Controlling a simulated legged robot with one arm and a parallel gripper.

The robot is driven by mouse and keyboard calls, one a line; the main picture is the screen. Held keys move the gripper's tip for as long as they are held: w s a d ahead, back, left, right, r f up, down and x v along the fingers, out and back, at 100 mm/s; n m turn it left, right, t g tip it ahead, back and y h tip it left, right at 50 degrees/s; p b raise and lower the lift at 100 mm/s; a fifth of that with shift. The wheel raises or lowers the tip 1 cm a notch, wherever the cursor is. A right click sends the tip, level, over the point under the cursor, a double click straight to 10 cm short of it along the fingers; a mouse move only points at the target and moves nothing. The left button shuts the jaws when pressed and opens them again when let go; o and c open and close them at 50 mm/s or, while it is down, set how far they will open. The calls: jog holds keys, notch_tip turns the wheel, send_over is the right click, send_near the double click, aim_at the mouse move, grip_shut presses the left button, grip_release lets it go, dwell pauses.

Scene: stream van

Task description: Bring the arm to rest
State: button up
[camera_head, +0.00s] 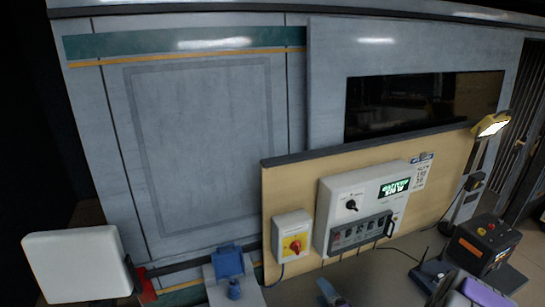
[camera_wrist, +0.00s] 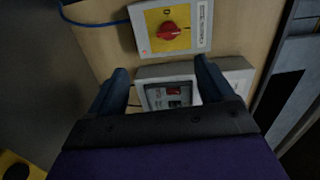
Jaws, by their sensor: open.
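My gripper (camera_wrist: 162,72) shows in the wrist view. Its two dark blue fingers stand wide apart, and nothing is held between them. A pale box with a dark face and a small red part (camera_wrist: 174,97) shows beyond the gap between the fingers, partly hidden by the gripper body. Above it in that view is a grey switch box (camera_wrist: 146,42) with a yellow plate and a red rotary knob. The same kind of switch box (camera_head: 280,228) is on the wooden board in the head view. I cannot make out my gripper for sure in the head view.
A wooden board (camera_head: 430,193) carries a white control panel (camera_head: 332,191) with a lit green display. A lamp (camera_head: 489,126) and a black-and-orange box (camera_head: 484,243) stand at right. A white rounded box (camera_head: 78,263) is at lower left. Grey cabinet panels (camera_head: 200,140) stand behind.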

jog(key=s+d+r+n+g+h+b, duration=0.1)
jog(key=s+d+n+g+h+b, duration=0.15)
jog(key=s+n+g, duration=0.35)
jog(key=s+d+r+n+g+h+b, duration=0.1)
jog(key=s+n+g+h+b, duration=0.3)
jog(key=s+n+g, duration=0.15)
jog(key=s+a+r+g+b, duration=0.1)
jog(key=s+a+r+g, duration=0.1)
jog(key=s, duration=0.6)
jog(key=s+a+r+n+g+b, duration=0.1)
jog(key=s+a+r+g, duration=0.1)
jog(key=s, duration=0.6)
jog(key=s+a+r+n+g+b, duration=0.1)
jog(key=s+a+r, duration=0.3)
jog(key=s, duration=0.4)
jog(key=shift+s+a+r+g+y+b, duration=0.25)
jog(key=shift+a+g+y+b, duration=0.15)
jog(key=shift+g, duration=0.45)
